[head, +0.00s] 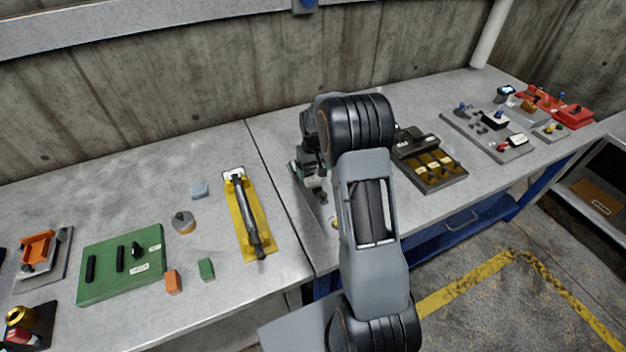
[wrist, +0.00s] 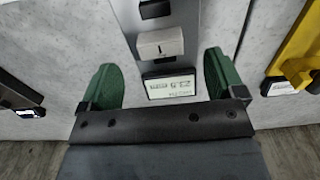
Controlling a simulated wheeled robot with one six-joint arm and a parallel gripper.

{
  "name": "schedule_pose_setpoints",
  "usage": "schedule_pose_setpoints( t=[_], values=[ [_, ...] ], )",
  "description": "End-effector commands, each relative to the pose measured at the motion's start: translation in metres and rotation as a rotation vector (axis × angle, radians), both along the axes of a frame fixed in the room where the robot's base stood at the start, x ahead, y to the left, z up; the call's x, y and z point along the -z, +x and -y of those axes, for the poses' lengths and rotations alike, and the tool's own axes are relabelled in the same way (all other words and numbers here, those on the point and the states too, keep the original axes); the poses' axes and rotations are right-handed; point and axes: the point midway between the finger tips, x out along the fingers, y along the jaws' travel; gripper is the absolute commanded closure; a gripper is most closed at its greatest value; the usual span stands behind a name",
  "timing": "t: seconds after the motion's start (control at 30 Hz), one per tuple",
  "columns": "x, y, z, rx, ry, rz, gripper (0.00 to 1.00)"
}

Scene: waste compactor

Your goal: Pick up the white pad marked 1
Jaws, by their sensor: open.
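The white pad marked 1 (wrist: 160,43) is a small pale block on a grey metal strip (wrist: 128,12) in the wrist view. My gripper (wrist: 159,60) is open, with one green finger to the left of the pad and the other to its right. Both fingers stand apart from the pad, and nothing is between them that they hold.
A yellow plate with a dark lever (head: 246,212) lies left of my arm. A green board (head: 120,264) lies farther left. A dark tray with yellow parts (head: 432,165) is close on the right. The concrete wall (head: 180,95) stands behind the bench.

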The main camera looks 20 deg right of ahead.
Motion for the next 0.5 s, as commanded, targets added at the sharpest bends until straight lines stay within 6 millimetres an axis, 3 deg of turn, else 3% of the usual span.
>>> schedule_pose_setpoints(
  t=[0.17, 0.5],
  values=[
    [0.008, 0.000, 0.000, 0.000, 0.001, -0.003, 0.12],
    [0.049, 0.001, 0.001, 0.000, 0.001, -0.002, 0.12]
  ],
)
